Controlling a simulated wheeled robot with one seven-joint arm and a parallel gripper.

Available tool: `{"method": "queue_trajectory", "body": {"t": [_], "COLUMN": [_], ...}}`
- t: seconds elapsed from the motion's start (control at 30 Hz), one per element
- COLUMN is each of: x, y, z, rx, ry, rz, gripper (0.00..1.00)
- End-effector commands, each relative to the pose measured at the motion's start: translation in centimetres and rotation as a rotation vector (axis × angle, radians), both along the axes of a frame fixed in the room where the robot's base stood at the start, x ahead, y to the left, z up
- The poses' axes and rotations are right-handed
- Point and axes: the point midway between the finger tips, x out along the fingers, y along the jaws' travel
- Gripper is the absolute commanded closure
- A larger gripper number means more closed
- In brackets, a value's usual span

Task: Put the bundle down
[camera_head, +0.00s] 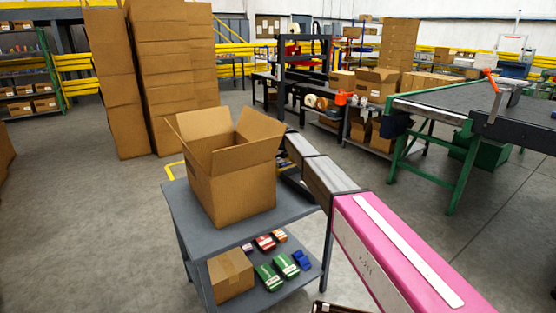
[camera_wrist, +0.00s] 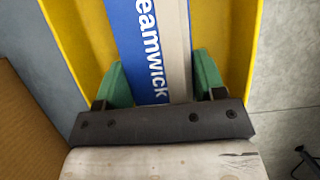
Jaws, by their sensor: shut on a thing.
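In the wrist view, my gripper (camera_wrist: 161,76) has its two green fingers on either side of the bundle (camera_wrist: 150,35). The bundle shows a blue face with white lettering "eamwick" and a grey-beige strip along its right side. The fingers are shut on it. A yellow tray-like surface (camera_wrist: 82,60) lies around or beneath the bundle; I cannot tell whether they touch. In the head view, the bundle and my fingertips are hidden, and my pink arm reaches forward past the right side of the cart.
A large open cardboard box (camera_head: 232,180) stands on the grey cart (camera_head: 185,215). The lower shelf holds a small closed box (camera_head: 231,275) and several coloured packs (camera_head: 270,278). Tall carton stacks (camera_head: 165,80) stand behind. A green-framed table (camera_head: 455,150) is at right. Floor at left is clear.

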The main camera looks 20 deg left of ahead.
Motion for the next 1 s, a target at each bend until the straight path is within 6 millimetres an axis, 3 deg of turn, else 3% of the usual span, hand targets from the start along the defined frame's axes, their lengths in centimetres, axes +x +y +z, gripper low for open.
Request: {"method": "queue_trajectory", "body": {"t": [0.23,0.27,0.33,0.73,1.0], "x": [0.0,0.0,0.0,-0.1,-1.5], "y": [0.0,0.0,0.0,-0.1,-1.6], "z": [-0.3,-0.3,-0.3,0.4,4.6], "rx": [0.000,-0.001,-0.001,0.000,0.000], "ry": [0.000,0.001,0.001,0.000,-0.001], "rz": [0.000,0.000,0.000,0.000,0.000], "gripper": [0.68,0.33,0.11,0.11,0.11]}}
